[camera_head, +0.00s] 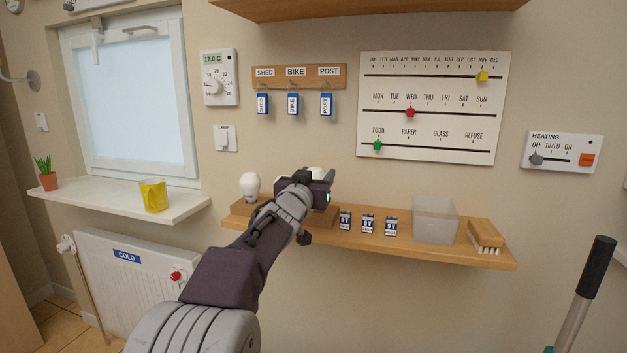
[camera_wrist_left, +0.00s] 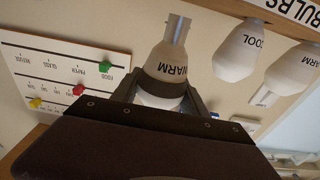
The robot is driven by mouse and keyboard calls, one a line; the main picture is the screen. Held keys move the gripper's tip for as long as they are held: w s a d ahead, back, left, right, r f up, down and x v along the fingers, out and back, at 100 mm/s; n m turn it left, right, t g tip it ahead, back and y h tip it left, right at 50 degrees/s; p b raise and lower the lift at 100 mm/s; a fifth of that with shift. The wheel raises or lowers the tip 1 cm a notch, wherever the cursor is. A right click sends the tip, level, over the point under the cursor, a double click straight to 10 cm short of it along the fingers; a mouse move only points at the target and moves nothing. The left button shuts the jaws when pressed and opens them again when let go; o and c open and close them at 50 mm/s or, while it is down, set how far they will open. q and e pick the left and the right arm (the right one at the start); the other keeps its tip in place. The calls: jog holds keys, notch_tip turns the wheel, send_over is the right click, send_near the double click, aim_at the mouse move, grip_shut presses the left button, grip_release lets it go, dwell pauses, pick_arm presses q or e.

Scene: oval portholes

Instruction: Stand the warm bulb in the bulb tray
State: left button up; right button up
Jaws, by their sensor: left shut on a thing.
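My left gripper (camera_head: 318,182) is shut on a white bulb marked WARM (camera_wrist_left: 166,62). In the left wrist view its fingers (camera_wrist_left: 163,92) hold the globe, with the metal cap clear of them. That view is upside down, so the cap points downward. In the head view the gripper is over the wooden bulb tray (camera_head: 325,219), mostly hidden by my arm. The left wrist view shows the tray's BULBS label (camera_wrist_left: 303,10), a COOL bulb (camera_wrist_left: 240,52) and another WARM bulb (camera_wrist_left: 292,72). A white bulb (camera_head: 250,186) stands at the left. My right gripper is out of view.
The wooden shelf (camera_head: 480,256) also carries several small blue-and-white packs (camera_head: 368,223), a translucent bin (camera_head: 435,220) and a brush (camera_head: 485,234). Key tags (camera_head: 292,103) hang above the gripper. A yellow mug (camera_head: 153,195) stands on the sill. A dark-handled pole (camera_head: 597,268) rises at lower right.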

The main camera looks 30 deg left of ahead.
pick_arm(q)
jog(key=shift+w+a+f+b, duration=0.2)
jog(key=shift+w+f, duration=0.1)
jog(key=shift+w, duration=0.4)
jog(key=shift+w+a+f+b, duration=0.15)
jog(key=shift+w+f, duration=0.15)
jog(key=shift+w, duration=0.35)
jog(key=shift+w+a+f+b, duration=0.1)
jog(key=shift+w+f+b, duration=0.15)
jog(key=shift+w, duration=0.45)
jog(key=shift+f+b, duration=0.8)
jog(key=shift+f, duration=0.4)
jog(key=o, duration=1.5)
jog(key=shift+c, duration=0.2)
jog(key=v, duration=0.9)
jog(key=shift+s, duration=0.1)
jog(key=shift+f, duration=0.1)
